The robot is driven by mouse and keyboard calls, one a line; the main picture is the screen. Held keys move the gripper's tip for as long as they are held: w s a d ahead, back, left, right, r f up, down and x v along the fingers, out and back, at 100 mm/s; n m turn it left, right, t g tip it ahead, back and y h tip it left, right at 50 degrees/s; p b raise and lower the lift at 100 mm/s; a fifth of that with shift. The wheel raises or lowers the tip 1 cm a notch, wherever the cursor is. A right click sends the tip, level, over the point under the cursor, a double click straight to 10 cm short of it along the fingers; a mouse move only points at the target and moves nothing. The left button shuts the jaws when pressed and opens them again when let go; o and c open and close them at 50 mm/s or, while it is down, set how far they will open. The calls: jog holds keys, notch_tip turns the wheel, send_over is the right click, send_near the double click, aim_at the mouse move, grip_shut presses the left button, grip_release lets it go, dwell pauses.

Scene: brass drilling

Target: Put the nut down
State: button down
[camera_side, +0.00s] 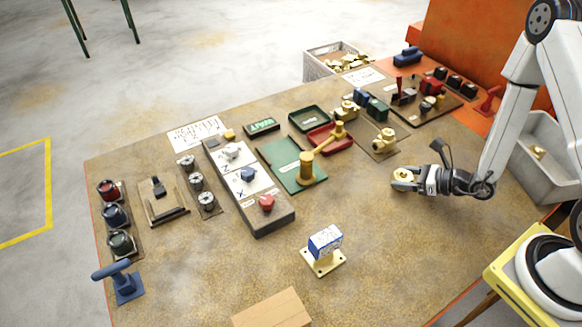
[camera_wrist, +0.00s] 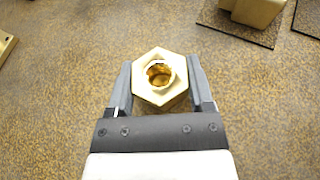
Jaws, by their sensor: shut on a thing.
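The brass nut (camera_wrist: 159,98) is hexagonal with a round threaded hole. In the wrist view my gripper (camera_wrist: 160,85) is shut on it, one finger along each side. In the side view the nut (camera_side: 403,176) is at the tip of my gripper (camera_side: 408,181), on the right part of the brown table (camera_side: 365,240). It is low, at or just above the table top; I cannot tell whether it touches. Its underside is hidden.
A brass fitting (camera_side: 385,140) stands on a dark mat behind the nut. A green mat with a brass post and arm (camera_side: 306,168) lies to the left. A blue and white block on a brass base (camera_side: 325,243) stands in front. The table around the nut is clear.

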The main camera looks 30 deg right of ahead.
jog(key=shift+f, duration=0.15)
grip_release()
dwell(0.4)
jog(key=shift+s+r, duration=0.1)
jog(key=shift+r, duration=0.1)
jog(key=shift+s+d+r, duration=0.2)
jog(key=shift+s+d, duration=0.15)
jog(key=shift+s, duration=0.05)
jog(key=shift+v, duration=5.35)
jog(key=shift+s, duration=0.1)
jog(key=shift+a, duration=0.1)
